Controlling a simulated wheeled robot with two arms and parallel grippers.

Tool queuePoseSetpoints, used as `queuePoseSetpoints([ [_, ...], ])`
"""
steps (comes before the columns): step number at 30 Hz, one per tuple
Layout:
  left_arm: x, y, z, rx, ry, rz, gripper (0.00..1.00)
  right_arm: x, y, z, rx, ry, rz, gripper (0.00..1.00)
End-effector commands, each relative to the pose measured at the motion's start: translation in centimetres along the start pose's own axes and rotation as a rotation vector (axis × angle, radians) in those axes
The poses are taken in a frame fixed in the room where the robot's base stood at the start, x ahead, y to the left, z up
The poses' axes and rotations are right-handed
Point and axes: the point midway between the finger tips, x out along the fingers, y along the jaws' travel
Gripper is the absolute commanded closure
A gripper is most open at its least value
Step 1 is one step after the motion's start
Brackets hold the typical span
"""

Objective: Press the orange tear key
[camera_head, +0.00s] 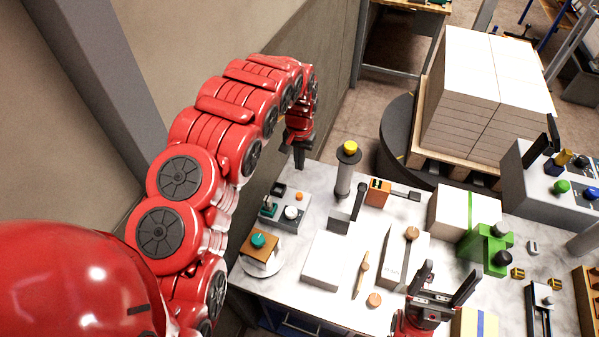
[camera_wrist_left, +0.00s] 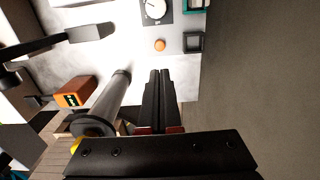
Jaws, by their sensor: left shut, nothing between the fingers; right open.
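The orange tear key (camera_head: 299,196) is a small round orange button on a grey panel at the table's left back corner. In the left wrist view the orange key (camera_wrist_left: 160,45) shows beyond my fingertips, with a dark square frame and a white dial near it. My left gripper (camera_head: 299,163) is shut and empty, above and behind the panel near the table's back edge. In the left wrist view the gripper (camera_wrist_left: 160,75) has its fingers together, apart from the key. My right gripper (camera_head: 447,280) is open and empty over the front of the table.
A grey post with a yellow top (camera_head: 344,170) stands right of the panel. A teal-knobbed block (camera_head: 258,244) sits in front of the panel. White stacks (camera_head: 480,110) stand on a pallet at back right. A wall borders the left.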

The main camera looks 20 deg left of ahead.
Motion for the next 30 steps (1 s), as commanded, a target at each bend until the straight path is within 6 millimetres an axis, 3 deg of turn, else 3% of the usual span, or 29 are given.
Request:
queuePoseSetpoints([
  [13, 8.2, 0.1, 0.0, 0.002, 0.000, 0.000, 1.00, -7.9, -0.4, 1.3, 0.000, 0.000, 0.000, 0.20],
  [16, 10.0, 0.1, 0.0, 0.002, -0.001, 0.000, 1.00, -8.1, -0.4, 1.4, 0.000, 0.000, 0.000, 0.20],
  [18, 9.9, 0.0, 0.0, 0.001, -0.001, 0.000, 1.00, -6.3, -0.3, 1.1, 0.000, 0.000, 0.000, 0.20],
  [21, 11.3, 0.1, 0.1, 0.001, -0.002, 0.001, 1.00, -5.6, -0.3, 0.9, 0.000, 0.000, 0.000, 0.20],
  [30, 13.1, 0.0, 0.0, 0.001, 0.001, 0.000, 1.00, -5.0, -0.2, 0.8, 0.000, 0.000, 0.000, 0.20],
])
